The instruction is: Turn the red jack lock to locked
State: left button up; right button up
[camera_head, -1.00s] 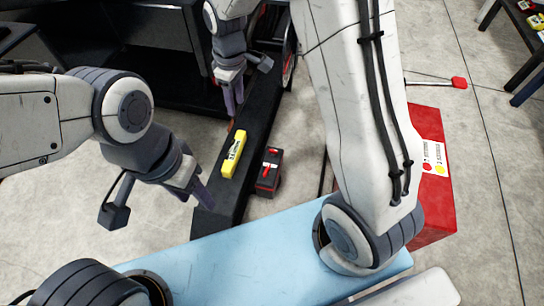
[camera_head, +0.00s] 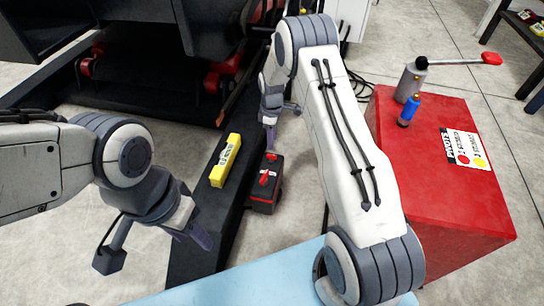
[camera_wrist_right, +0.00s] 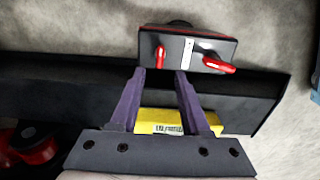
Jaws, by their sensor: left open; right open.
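A small black box (camera_head: 264,196) with two red levers stands beside the dark beam. One lever (camera_head: 271,156) is at its far end and the other (camera_head: 264,179) nearer; I cannot tell which is the jack lock. In the right wrist view the box (camera_wrist_right: 188,48) shows one lever (camera_wrist_right: 160,57) pointing down the picture and one (camera_wrist_right: 218,65) lying mostly sideways. My right gripper (camera_head: 270,135) is open, just beyond the far lever; its fingertips (camera_wrist_right: 160,72) appear just below the first lever in the wrist view. My left gripper (camera_head: 196,228) is open and empty, left of the box.
A yellow block (camera_head: 226,160) lies on the dark beam (camera_head: 205,222) left of the box. A red cabinet (camera_head: 430,170) with a grey cylinder and red-tipped handle (camera_head: 490,59) stands at right. Dark machinery (camera_head: 150,70) fills the back left. A light blue surface (camera_head: 240,275) is in front.

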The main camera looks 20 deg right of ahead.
aim_at(272, 155)
notch_tip(272, 155, down, 8)
jog(key=b, duration=0.4)
jog(key=shift+f, duration=0.1)
jog(key=shift+c, duration=0.3)
grip_shut()
